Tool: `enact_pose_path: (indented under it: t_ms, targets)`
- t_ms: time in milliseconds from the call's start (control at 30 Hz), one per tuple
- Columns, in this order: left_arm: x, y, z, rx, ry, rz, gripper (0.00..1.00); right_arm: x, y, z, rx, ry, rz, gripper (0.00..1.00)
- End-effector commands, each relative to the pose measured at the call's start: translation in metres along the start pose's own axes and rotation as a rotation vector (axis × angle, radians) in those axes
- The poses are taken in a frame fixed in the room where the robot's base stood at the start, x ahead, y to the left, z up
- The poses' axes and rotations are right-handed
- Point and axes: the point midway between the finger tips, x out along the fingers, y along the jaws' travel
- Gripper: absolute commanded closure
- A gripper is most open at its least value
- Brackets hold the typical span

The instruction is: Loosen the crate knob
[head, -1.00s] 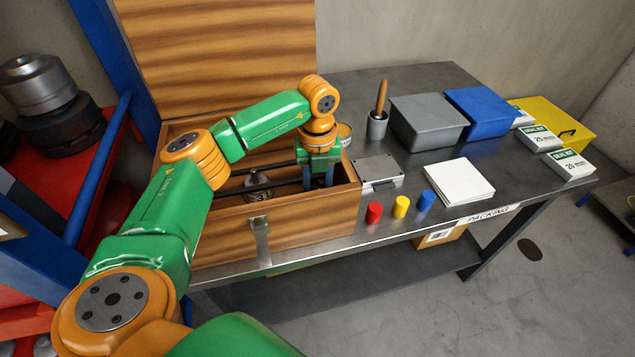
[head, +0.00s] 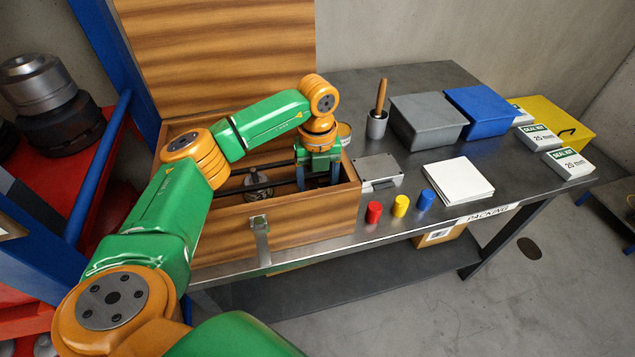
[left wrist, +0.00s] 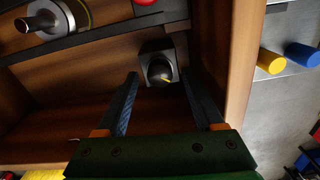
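The wooden crate (head: 315,215) stands open on the bench with its lid raised. My left gripper (head: 318,182) points down into the crate's right end. In the left wrist view my left gripper (left wrist: 160,80) is open, with a dark round knob (left wrist: 160,70) on a square block between and just beyond its fingertips. I cannot tell whether the fingers touch it. The knob is hidden in the head view. A red knob-like part (left wrist: 145,2) shows at the top edge, on a dark bar. My right gripper is not in view.
Dark bars (head: 270,185) cross the crate above a metal part (head: 257,182). The crate's right wall (left wrist: 238,70) is close to one finger. Red (head: 374,212), yellow (head: 400,206) and blue (head: 425,200) cylinders stand outside, near a metal plate (head: 378,170).

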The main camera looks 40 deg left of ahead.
Motion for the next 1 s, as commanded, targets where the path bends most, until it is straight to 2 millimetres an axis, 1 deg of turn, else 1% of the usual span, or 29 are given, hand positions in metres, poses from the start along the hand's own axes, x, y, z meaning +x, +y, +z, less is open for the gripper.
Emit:
enact_pose_path:
  t_ms: [67, 133, 300, 433, 533, 900, 967, 1000]
  targets:
    - [-0.001, 0.0, 0.0, 0.0, 0.0, -0.001, 0.31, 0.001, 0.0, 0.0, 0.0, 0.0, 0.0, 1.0]
    - [-0.007, -0.001, 0.001, 0.0, -0.002, -0.003, 0.31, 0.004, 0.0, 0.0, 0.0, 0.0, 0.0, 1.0]
    - [-0.044, -0.001, 0.001, 0.0, -0.003, -0.005, 0.31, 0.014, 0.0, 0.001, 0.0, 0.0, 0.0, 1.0]
    - [-0.065, -0.001, 0.001, -0.001, -0.002, -0.002, 0.31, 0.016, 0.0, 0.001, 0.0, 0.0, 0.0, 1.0]
    - [-0.071, 0.0, 0.0, 0.001, -0.001, -0.001, 0.31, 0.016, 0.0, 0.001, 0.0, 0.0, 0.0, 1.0]
    - [-0.071, 0.0, 0.0, 0.0, 0.0, 0.0, 0.31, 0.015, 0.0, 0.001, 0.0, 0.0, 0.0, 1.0]
    - [-0.077, 0.0, 0.0, 0.0, 0.0, 0.0, 0.31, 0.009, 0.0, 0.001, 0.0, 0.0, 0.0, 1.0]
    - [-0.085, 0.0, 0.0, 0.0, 0.0, 0.0, 0.31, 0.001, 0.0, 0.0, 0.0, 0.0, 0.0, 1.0]
